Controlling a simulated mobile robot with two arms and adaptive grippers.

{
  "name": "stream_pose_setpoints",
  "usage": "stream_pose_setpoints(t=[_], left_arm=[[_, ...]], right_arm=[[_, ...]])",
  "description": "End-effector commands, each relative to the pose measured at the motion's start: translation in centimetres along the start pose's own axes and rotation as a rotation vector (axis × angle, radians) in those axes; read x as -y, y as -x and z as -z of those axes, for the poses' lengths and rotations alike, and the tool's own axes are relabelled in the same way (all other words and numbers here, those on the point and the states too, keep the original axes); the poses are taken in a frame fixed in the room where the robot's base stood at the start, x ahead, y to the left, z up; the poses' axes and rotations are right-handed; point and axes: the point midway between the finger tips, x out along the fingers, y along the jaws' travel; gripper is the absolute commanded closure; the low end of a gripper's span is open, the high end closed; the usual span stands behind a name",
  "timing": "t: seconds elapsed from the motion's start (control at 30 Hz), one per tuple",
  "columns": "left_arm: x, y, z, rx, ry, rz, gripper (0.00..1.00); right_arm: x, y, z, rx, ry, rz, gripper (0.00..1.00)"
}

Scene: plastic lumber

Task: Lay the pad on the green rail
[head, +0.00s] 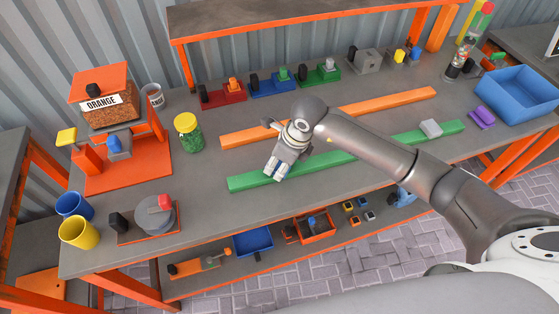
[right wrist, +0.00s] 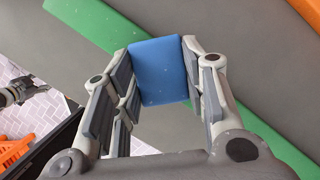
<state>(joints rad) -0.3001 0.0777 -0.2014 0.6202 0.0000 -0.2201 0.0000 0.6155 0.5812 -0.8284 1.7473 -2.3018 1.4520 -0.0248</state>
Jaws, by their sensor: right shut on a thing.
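The green rail (head: 360,150) lies lengthwise on the grey bench top, and it also shows in the right wrist view (right wrist: 95,25). My right gripper (head: 278,172) is over the left part of this rail. In the right wrist view its fingers (right wrist: 158,85) are shut on a blue pad (right wrist: 158,70). The pad covers part of the rail in that view; whether it touches the rail I cannot tell. The pad is hidden in the head view. A grey gripper-like part, perhaps my left gripper (right wrist: 18,92), shows small at the left edge of the wrist view.
An orange rail (head: 385,102) runs behind the green one. A pale grey block (head: 430,128) sits on the green rail's right part. A purple item (head: 482,118) and a blue bin (head: 515,95) are at the right. A green jar (head: 188,135) stands at the left.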

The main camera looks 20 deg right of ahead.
Motion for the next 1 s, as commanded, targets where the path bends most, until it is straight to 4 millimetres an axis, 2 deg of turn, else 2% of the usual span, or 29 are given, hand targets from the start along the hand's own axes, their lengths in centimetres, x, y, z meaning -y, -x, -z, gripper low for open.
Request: stream_pose_setpoints(t=[0.17, 0.2, 0.37, 0.77, 0.87, 1.0], left_arm=[[0.0, -0.5, 0.0, 0.000, 0.000, 0.000, 0.43], [0.0, -0.4, 0.0, 0.000, 0.000, 0.000, 0.43], [0.0, -0.3, 0.0, 0.000, 0.000, 0.001, 0.43], [0.2, 0.2, 0.0, 0.000, 0.000, 0.003, 0.43], [0.2, -0.4, -0.1, 0.000, 0.001, 0.003, 0.43], [0.3, -1.0, -0.1, 0.000, 0.001, 0.003, 0.43]], right_arm=[[0.0, -0.4, 0.1, 0.000, 0.000, 0.001, 0.84], [0.0, -0.3, 0.1, 0.000, 0.000, 0.001, 0.58], [0.0, -0.2, 0.1, 0.000, 0.000, 0.000, 0.39], [0.0, 0.2, -0.1, 0.000, -0.001, 0.000, 0.39], [0.2, 1.3, -0.1, 0.004, 0.001, 0.004, 0.39], [0.2, 4.2, -0.1, 0.005, 0.002, 0.006, 0.39]])
